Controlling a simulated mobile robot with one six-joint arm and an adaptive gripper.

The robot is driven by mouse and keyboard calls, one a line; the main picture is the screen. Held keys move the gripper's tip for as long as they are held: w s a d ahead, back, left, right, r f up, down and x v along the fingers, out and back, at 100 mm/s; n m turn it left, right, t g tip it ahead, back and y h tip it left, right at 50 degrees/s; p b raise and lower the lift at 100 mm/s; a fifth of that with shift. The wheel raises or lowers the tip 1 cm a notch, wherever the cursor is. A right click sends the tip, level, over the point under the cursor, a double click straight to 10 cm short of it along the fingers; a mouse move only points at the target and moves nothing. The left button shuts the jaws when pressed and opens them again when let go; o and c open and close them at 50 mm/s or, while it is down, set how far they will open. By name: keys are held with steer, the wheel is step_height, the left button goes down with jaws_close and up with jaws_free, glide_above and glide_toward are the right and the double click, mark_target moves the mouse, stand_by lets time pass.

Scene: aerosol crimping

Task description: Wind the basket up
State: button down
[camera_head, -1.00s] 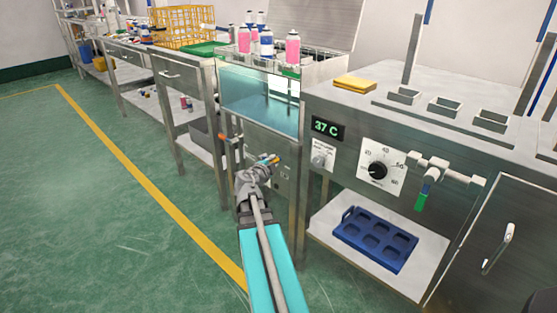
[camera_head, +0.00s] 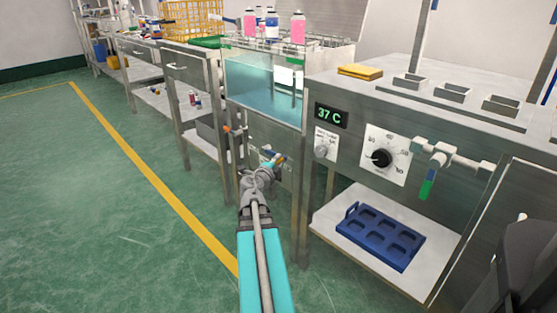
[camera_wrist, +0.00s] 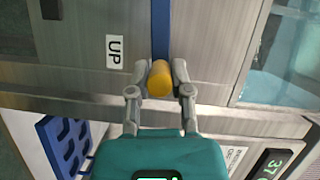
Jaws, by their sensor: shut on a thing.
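My gripper (camera_head: 268,168) is at the front of the steel tank stand. In the wrist view my gripper (camera_wrist: 160,80) is shut on a yellow-orange knob (camera_wrist: 160,78), one finger on each side. A blue bar (camera_wrist: 161,28) runs from the knob to the top edge of that view. An "UP" label (camera_wrist: 114,52) is on the steel panel beside it. Pink cans (camera_head: 298,28) and a blue-and-white can (camera_head: 272,27) stand above the rim of the glass-fronted water tank (camera_head: 262,95). The basket itself is hard to make out.
Right of the tank a steel bench has a 37 C display (camera_head: 331,115), a dial (camera_head: 381,158) and a valve with a green handle (camera_head: 429,178). A blue tray (camera_head: 380,235) lies on its lower shelf. A yellow crate (camera_head: 192,20) stands behind. The floor at left is clear.

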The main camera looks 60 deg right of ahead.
steer(key=shift+s+d, duration=0.15)
steer(key=shift+s, duration=0.15)
steer(key=c, duration=0.6)
jaws_free()
steer(key=shift+o, duration=0.2)
steer(key=shift+w, duration=0.1)
